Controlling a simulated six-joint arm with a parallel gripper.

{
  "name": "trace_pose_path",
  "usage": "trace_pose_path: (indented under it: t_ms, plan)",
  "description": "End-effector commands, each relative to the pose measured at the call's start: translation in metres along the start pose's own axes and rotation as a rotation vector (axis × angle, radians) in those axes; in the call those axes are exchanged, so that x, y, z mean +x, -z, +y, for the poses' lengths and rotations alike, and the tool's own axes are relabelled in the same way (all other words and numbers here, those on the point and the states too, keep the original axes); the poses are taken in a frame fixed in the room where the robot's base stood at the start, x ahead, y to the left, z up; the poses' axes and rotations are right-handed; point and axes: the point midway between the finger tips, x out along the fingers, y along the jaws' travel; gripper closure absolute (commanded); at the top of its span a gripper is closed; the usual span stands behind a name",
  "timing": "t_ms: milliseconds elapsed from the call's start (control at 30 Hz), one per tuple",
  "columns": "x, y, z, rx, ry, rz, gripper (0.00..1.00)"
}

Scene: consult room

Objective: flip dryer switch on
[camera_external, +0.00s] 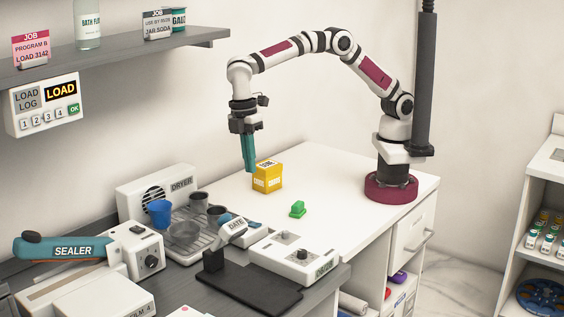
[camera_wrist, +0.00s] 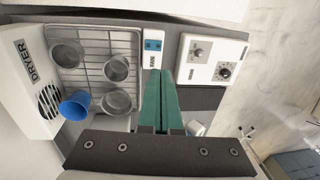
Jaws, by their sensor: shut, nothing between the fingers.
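The dryer (camera_external: 150,192) is a white box with a round dark grille and a DRYER label, standing left of a wire rack. It also shows at the left in the wrist view (camera_wrist: 22,100). A narrow white panel with a blue part (camera_wrist: 153,45) lies along the rack's right side in the wrist view; its small lettering is unreadable, and I cannot tell whether it is the dryer switch or which way it is set. My gripper (camera_external: 249,169) has teal fingers, shut and empty, pointing down above the white counter. In the wrist view its fingertips (camera_wrist: 161,72) appear just below that panel.
A white device with knobs (camera_external: 292,255) stands right of the rack. A yellow box (camera_external: 267,178) is close to my fingers, and a green piece (camera_external: 297,209) lies nearby. A sealer (camera_external: 65,249) stands front left.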

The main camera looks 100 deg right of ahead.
Motion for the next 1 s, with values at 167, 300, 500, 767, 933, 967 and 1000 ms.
trace_pose_path:
  t_ms: [167, 300, 500, 767, 933, 967, 1000]
  plan:
    - [0.009, -0.001, 0.000, 0.002, 0.000, -0.003, 1.00]
    - [0.036, -0.001, 0.000, 0.002, 0.001, -0.004, 1.00]
    - [0.081, -0.001, 0.000, 0.002, 0.001, -0.003, 1.00]
    - [0.127, -0.001, 0.000, 0.003, 0.001, -0.001, 1.00]
    - [0.139, -0.001, 0.000, 0.003, 0.000, 0.001, 1.00]
    - [0.139, -0.001, 0.000, 0.003, 0.000, 0.001, 1.00]
    - [0.140, -0.001, 0.000, 0.003, 0.000, 0.001, 1.00]
